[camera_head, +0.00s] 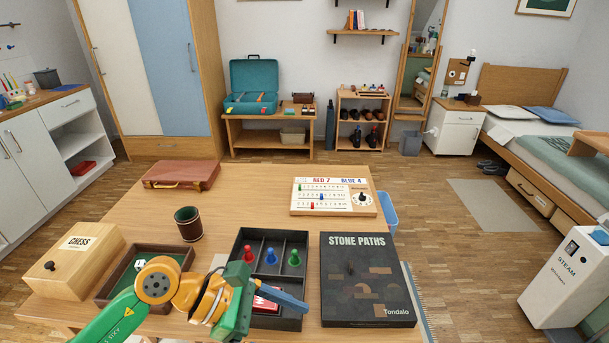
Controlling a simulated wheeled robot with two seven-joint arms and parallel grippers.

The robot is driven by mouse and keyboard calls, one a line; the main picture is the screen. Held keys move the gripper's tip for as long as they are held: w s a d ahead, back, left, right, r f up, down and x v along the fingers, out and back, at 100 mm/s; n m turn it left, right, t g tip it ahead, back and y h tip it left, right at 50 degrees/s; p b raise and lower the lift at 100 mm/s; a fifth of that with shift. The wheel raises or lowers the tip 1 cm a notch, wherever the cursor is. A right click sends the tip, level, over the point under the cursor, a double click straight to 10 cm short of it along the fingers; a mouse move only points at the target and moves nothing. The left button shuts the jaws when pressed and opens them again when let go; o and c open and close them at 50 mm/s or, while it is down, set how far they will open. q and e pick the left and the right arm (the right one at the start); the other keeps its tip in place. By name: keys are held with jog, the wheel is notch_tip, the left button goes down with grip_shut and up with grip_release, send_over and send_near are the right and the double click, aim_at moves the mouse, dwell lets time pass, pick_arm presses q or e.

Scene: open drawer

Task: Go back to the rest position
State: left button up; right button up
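My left arm comes in from the lower left, green and orange. Its gripper (290,299) is over the front part of a black compartment tray (308,241) on the wooden table (261,190). Blue-grey finger parts point right; I cannot tell whether they are apart or closed. A red item (264,304) in the tray is partly hidden behind the gripper. Blue (271,257), red (249,256) and green (294,258) pawns stand in the tray's back compartments. My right gripper is not in view.
A black "Stone Paths" box (367,300) lies right of the tray. A dice tray (180,255), dark cup (188,224) and wooden chess box (75,262) are on the left. A scoreboard (333,197) and brown case (182,175) lie farther back. The table's middle is clear.

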pick_arm(q)
jog(key=d+r+n+t+h, duration=0.45)
jog(key=r+n+h, duration=0.3)
jog(key=r, duration=0.45)
jog(key=w+a+r+n+t+y, duration=0.3)
jog(key=w+a+n+t+y, duration=0.35)
jog(key=n+t, duration=1.05)
jog(key=w+a+f+n+g+y, duration=0.35)
jog(key=a+f+n+y, duration=0.85)
jog(key=n, duration=0.7)
jog(key=s+a+f+n+g+y, duration=0.15)
jog(key=s+f+n+g, duration=0.45)
jog(key=f, duration=0.6)
jog(key=s+f+n+g+h, duration=0.1)
jog(key=s+f+g, duration=0.3)
jog(key=s, duration=0.4)
jog(key=s+f+n+g+h, duration=0.1)
jog(key=s+f+g, duration=0.35)
jog(key=s, duration=0.35)
notch_tip(320, 180, down, 17)
jog(key=s, duration=0.2)
jog(key=s+a+f+g, duration=0.1)
jog(key=s+f+g, duration=0.1)
jog(key=s+f, duration=0.7)
jog(key=shift+s+a+f, duration=0.15)
jog(key=shift+s+a, duration=0.15)
jog(key=shift+s, duration=0.9)
